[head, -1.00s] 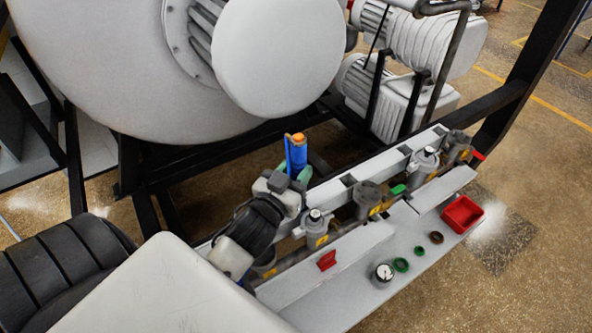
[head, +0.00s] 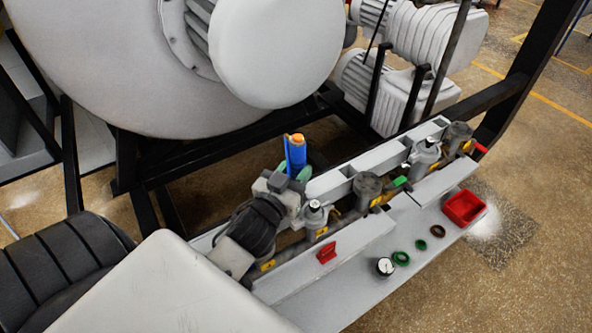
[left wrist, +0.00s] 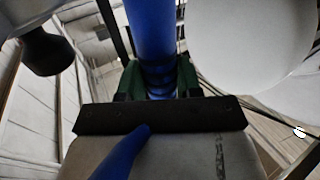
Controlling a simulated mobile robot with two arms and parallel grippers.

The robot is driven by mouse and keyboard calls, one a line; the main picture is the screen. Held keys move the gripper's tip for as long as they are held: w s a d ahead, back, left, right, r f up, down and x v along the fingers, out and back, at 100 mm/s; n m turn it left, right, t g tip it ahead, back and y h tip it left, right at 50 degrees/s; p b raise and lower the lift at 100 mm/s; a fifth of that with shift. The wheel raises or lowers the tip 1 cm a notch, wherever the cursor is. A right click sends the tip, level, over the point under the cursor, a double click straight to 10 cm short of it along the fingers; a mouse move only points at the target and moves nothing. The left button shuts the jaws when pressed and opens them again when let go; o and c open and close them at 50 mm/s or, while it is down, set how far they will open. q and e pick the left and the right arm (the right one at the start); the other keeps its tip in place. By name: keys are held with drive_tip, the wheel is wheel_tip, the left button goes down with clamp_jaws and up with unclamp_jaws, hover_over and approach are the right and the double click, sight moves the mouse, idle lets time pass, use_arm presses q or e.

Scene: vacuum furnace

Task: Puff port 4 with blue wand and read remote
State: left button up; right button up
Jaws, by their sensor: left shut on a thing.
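The blue wand (head: 297,155) with an orange cap stands upright behind the rail in the head view. My left gripper (head: 293,173) has green fingers shut around its lower part. In the left wrist view the wand (left wrist: 152,35) rises between the green fingers (left wrist: 156,85), and a thinner blue piece (left wrist: 120,155) shows below the dark gripper bar. Several grey port fittings (head: 367,188) with yellow tags line the rail; their numbers are too small to read. My left wrist hides part of the near end. I cannot make out a remote for certain. My right gripper is not in view.
A small white-faced round dial (head: 385,267), green rings (head: 401,258) and a brown ring (head: 437,231) lie on the grey shelf (head: 340,305). A red tray (head: 464,222) sits at its right end. The large white furnace vessel (head: 130,60) stands behind the rail.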

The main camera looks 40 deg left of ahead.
use_arm(q)
drive_tip(key=shift+f, duration=0.1)
drive_tip(key=o, duration=1.1)
drive_tip(key=shift+a, duration=0.1)
drive_tip(key=shift+o, duration=0.2)
